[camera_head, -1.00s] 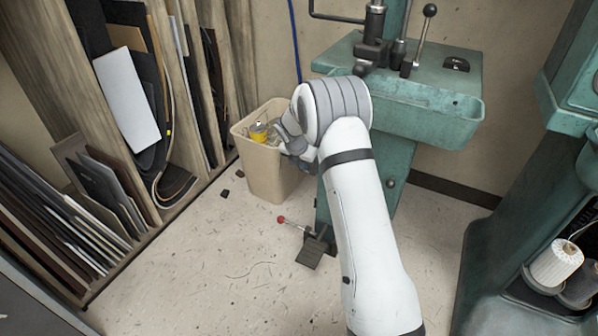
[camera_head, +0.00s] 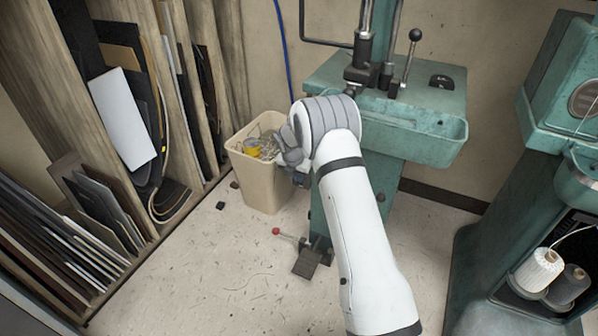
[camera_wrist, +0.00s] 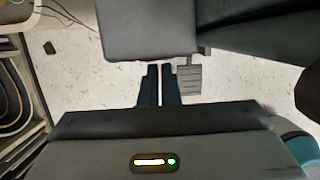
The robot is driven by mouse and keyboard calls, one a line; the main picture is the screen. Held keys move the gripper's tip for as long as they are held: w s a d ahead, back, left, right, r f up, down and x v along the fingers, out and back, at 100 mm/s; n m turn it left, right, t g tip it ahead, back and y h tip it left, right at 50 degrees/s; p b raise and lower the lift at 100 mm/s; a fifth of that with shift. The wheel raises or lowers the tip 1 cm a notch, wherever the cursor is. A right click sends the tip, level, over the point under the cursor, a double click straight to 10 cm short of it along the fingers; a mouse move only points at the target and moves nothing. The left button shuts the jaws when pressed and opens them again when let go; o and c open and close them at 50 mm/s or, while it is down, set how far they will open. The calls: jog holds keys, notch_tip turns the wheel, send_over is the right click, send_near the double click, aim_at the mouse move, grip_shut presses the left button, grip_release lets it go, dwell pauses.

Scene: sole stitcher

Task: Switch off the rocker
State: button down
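I cannot make out a rocker for certain. A small black fitting (camera_head: 441,82) with pale marks lies on the top of the teal machine (camera_head: 330,72), right of the lever; it is too small to tell if it is a rocker. In the head view my arm reaches toward the machine's front, and its bent wrist hides part of the column. My gripper's fingers are mostly hidden there. In the wrist view my gripper (camera_wrist: 159,68) points at the floor area, its two dark fingers close together with only a thin gap and nothing between them.
A beige bin (camera_head: 263,185) with scraps stands left of the machine. A dark foot pedal (camera_head: 307,262) and a red-knobbed lever (camera_head: 276,231) are on the floor. Sheet racks (camera_head: 170,120) fill the left; another teal machine with thread spools (camera_head: 540,270) stands at right.

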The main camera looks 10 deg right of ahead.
jog(key=shift+d, duration=0.2)
jog(key=shift+a+r+p, duration=0.1)
jog(key=shift+r+p, duration=0.7)
jog(key=shift+p, duration=0.05)
jog(key=s+a+p+v, duration=0.1)
jog(key=p+v, duration=0.3)
jog(key=v, duration=0.7)
jog(key=shift+s+p, duration=0.2)
jog(key=shift+p, duration=0.15)
